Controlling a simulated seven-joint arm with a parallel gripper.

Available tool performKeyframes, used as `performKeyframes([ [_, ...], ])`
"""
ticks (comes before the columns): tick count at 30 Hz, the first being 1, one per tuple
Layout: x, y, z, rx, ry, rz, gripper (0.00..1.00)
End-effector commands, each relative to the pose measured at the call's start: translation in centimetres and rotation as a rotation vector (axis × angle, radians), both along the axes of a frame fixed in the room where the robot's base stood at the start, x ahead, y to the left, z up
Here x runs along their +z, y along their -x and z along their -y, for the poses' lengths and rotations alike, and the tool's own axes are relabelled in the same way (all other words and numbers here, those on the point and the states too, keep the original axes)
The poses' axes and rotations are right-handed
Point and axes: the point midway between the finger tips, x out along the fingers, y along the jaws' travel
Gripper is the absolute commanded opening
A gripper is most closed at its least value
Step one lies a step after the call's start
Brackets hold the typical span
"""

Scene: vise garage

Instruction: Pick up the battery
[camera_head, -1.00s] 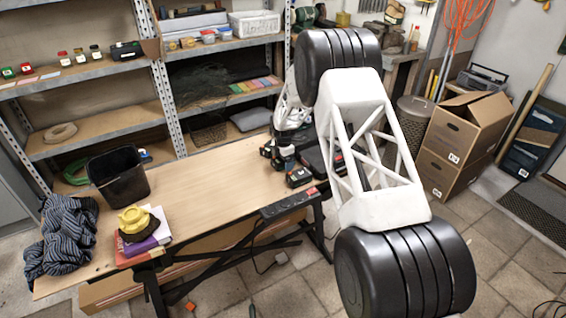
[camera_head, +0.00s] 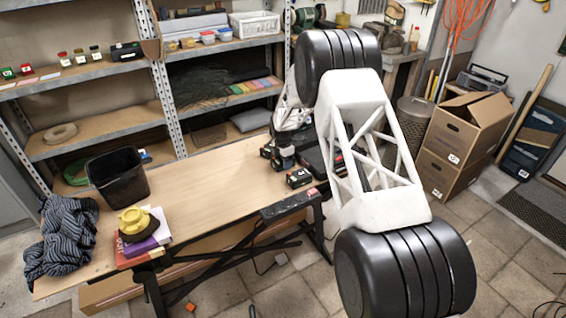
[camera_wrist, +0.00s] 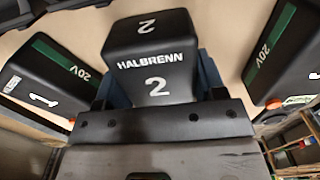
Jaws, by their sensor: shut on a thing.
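In the wrist view, a black battery (camera_wrist: 154,65) marked HALBRENN and 2 sits between the dark fingers of my gripper (camera_wrist: 157,88). My gripper is shut on it. A second black battery (camera_wrist: 55,80), with a green 20V stripe and a 1, lies to the left. Another with a 20V stripe (camera_wrist: 285,55) lies to the right. In the head view, my gripper (camera_head: 284,158) is low over the right end of the workbench, partly hidden by my arm. A battery (camera_head: 299,178) lies in front of it. I cannot tell whether the held battery touches the bench.
The wooden workbench (camera_head: 215,185) is clear in its middle. A black bin (camera_head: 118,178), books (camera_head: 145,245) with a yellow object (camera_head: 133,220), and striped cloth (camera_head: 60,235) occupy its left end. A dark case (camera_head: 312,160) lies close right of my gripper. Metal shelves (camera_head: 100,140) stand behind.

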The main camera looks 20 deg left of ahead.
Motion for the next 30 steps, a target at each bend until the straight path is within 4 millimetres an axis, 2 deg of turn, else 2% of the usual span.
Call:
performKeyframes([
  [8,1.6,-0.1,0.0,0.000,-0.001,0.002,0.25],
  [21,7.6,-0.1,0.0,0.000,-0.002,0.003,0.25],
  [30,10.0,-0.1,0.0,0.000,-0.001,0.002,0.25],
])
